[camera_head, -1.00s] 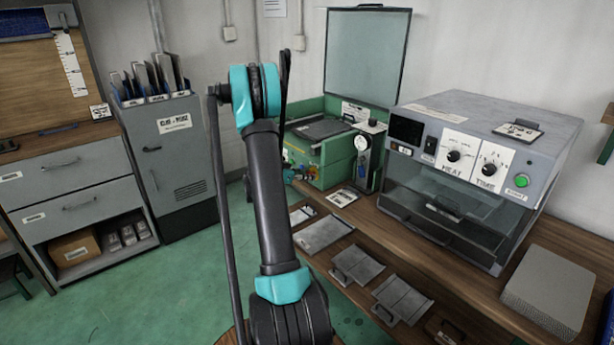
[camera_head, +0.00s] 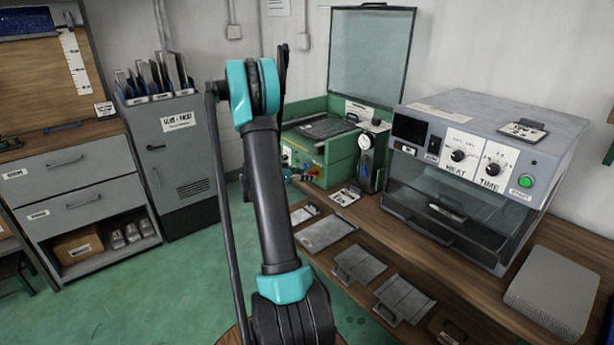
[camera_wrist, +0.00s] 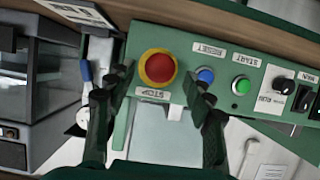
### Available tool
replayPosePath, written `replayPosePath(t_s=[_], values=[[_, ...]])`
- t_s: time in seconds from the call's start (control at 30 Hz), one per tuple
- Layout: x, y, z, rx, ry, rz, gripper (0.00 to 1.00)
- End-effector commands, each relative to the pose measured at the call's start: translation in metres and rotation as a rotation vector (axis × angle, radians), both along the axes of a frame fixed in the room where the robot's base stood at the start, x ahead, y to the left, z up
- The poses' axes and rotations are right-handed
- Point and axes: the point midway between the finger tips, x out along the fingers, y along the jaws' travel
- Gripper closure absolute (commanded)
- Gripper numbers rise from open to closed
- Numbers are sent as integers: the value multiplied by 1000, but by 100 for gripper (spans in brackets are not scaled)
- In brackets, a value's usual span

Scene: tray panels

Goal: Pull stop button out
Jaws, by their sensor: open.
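The red stop button (camera_wrist: 160,66) with a yellow ring sits on the green control panel (camera_wrist: 200,31) in the wrist view, with an upside-down STOP label beside it. My gripper (camera_wrist: 160,88) is open. Its two dark fingers stand apart on either side of the stop button in the picture, and I cannot tell how far they are from the panel. In the head view the green machine (camera_head: 335,160) stands at the back of the bench.
A pressure gauge (camera_head: 366,142) stands beside the machine. A grey heater box (camera_head: 490,130) and flat metal trays (camera_head: 403,297) occupy the bench.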

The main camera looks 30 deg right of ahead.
Motion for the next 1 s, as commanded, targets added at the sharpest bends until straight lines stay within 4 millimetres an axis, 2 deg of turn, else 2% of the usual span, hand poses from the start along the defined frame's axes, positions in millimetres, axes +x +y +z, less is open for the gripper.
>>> replayPosePath(t_s=[0.3,0.5,0.7,1.0], values=[[-4,61,25,0,1,5,47],[-6,86,35,0,0,3,47],[-7,94,38,0,1,1,47],[-7,94,38,0,1,1,47]])
